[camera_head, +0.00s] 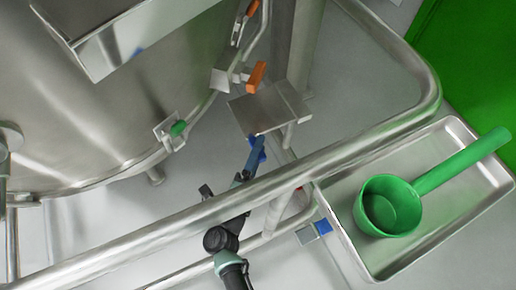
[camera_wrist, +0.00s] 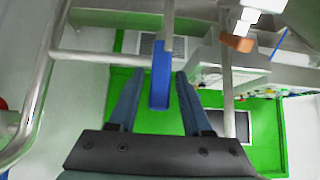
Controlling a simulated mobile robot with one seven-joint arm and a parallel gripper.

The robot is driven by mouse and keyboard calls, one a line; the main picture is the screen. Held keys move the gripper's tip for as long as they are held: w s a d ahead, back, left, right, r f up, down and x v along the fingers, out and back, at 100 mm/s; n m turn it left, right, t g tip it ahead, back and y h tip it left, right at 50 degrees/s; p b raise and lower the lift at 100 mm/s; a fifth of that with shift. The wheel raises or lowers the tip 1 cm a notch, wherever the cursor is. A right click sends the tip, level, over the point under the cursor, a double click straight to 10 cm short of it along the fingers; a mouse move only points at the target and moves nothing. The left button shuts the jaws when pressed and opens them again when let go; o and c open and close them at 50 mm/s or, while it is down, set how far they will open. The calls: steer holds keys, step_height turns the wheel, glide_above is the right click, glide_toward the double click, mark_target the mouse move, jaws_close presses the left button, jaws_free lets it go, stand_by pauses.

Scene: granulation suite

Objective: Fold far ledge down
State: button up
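The far ledge seems to be the small grey metal plate (camera_head: 262,108) beside the upright post, beyond the long rail in the head view. A blue tab (camera_head: 258,152) shows just below its lower edge. My gripper (camera_head: 250,158) reaches past the rail to this tab. In the wrist view my gripper (camera_wrist: 159,74) is open, its two dark blue fingers apart. A bright blue bar (camera_wrist: 161,78) hangs between them, with gaps visible on both sides. I cannot tell the ledge's exact tilt, and its hinge is not clear.
A thick steel rail (camera_head: 290,178) crosses between my arm and the ledge. A metal tray (camera_head: 340,215) holding a green scoop (camera_head: 388,205) is at right. A large steel vessel (camera_head: 90,110) with orange (camera_head: 256,76) and green (camera_head: 178,129) clamp handles is at left.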

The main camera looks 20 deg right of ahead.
jaws_close()
stand_by(1.2)
